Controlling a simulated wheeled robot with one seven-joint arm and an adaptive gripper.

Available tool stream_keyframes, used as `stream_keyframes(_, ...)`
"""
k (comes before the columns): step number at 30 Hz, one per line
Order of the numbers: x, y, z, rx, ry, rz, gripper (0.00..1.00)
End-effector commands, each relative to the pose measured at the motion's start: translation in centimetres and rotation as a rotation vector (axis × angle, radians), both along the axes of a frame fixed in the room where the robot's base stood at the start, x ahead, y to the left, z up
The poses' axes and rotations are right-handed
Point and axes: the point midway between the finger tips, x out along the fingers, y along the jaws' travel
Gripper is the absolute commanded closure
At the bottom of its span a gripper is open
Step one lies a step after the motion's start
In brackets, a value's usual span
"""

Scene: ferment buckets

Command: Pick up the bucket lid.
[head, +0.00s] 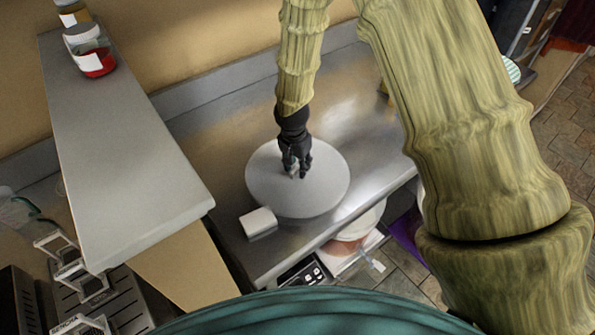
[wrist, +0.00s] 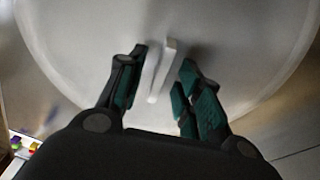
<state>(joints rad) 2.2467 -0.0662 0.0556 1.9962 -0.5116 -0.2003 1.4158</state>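The bucket lid (head: 322,188) is a pale grey round disc lying flat on the metal counter. In the wrist view the lid (wrist: 235,35) fills most of the picture, and its raised white handle (wrist: 160,68) stands near the middle. My gripper (head: 295,168) is over the lid's centre, pointing down. In the wrist view my gripper (wrist: 160,80) is open, with one dark green-padded finger on each side of the handle. A gap shows on the right side; the left finger is close to the handle, and I cannot tell whether it touches.
A small white block (head: 258,221) sits on the counter (head: 215,130) near the lid's lower left edge. A raised grey shelf (head: 125,150) stands at the left with jars (head: 92,55). A bucket (head: 350,240) stands below the counter's front edge. The counter behind the lid is clear.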

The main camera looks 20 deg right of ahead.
Motion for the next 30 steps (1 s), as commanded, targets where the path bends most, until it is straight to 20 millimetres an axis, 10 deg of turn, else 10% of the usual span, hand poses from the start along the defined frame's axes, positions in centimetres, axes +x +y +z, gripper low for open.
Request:
stream_keyframes(4, 0.0, 0.0, 0.0, 0.0, 0.0, 0.0, 0.67)
stream_keyframes(10, 0.0, 0.0, 0.0, 0.0, 0.0, 0.0, 1.0)
stream_keyframes(30, 0.1, 0.0, 1.5, 0.0, -0.003, -0.001, 1.0)
